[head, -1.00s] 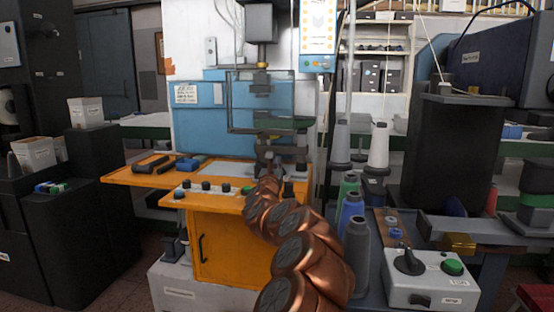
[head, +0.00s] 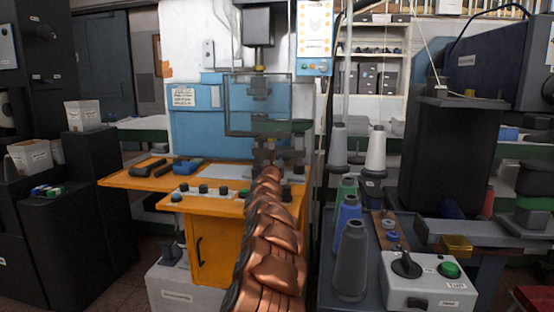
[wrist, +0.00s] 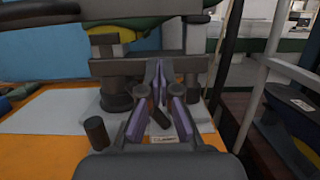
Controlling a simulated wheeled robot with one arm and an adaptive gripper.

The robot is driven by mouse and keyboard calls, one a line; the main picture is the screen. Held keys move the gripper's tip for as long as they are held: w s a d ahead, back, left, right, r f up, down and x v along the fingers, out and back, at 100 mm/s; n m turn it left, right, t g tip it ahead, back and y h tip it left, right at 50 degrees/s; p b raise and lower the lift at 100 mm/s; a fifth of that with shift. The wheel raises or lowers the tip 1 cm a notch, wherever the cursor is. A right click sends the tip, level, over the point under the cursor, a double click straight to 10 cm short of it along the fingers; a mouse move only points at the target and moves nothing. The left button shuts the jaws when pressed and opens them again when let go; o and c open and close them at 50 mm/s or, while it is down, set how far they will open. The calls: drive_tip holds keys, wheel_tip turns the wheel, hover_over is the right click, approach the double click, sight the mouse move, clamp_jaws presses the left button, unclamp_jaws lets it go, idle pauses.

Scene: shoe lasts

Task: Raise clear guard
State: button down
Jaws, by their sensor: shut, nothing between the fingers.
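The clear guard (head: 240,108) is a see-through panel in a thin dark frame. It hangs upright in front of the blue press (head: 195,125) in the head view, above the orange worktable. My gripper (head: 265,150) is at the dark fixture under the guard, at the end of my copper-coloured arm, which hides part of the work area. In the wrist view my gripper (wrist: 159,70) has purple-lined fingers with the tips together and nothing between them. The tips point at the dark metal fixture (wrist: 115,68). I cannot tell whether they touch it.
The orange table (head: 135,178) carries dark knobs and a blue tool (head: 187,166). Thread cones (head: 350,258) stand close to the right of my arm. A control box (head: 430,284) with a green button is further right. Dark cabinets stand on the left.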

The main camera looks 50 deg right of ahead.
sight(279, 89)
drive_tip(key=shift+w+d+r+p, duration=0.15)
drive_tip(key=shift+d+r+p, duration=0.1)
drive_tip(key=shift+r, duration=0.5)
drive_tip(key=shift+w+d+r+p, duration=0.1)
drive_tip(key=shift+w+r+p, duration=0.1)
drive_tip(key=shift+r, duration=0.5)
drive_tip(key=shift+w+d+r+p, duration=0.1)
drive_tip(key=shift+d+r+p, duration=0.15)
drive_tip(key=shift+r, duration=0.5)
wheel_tip(279, 89, up, 19)
drive_tip(key=p, duration=1.3)
drive_tip(key=shift+r+p, duration=0.1)
drive_tip(key=shift+p, duration=0.25)
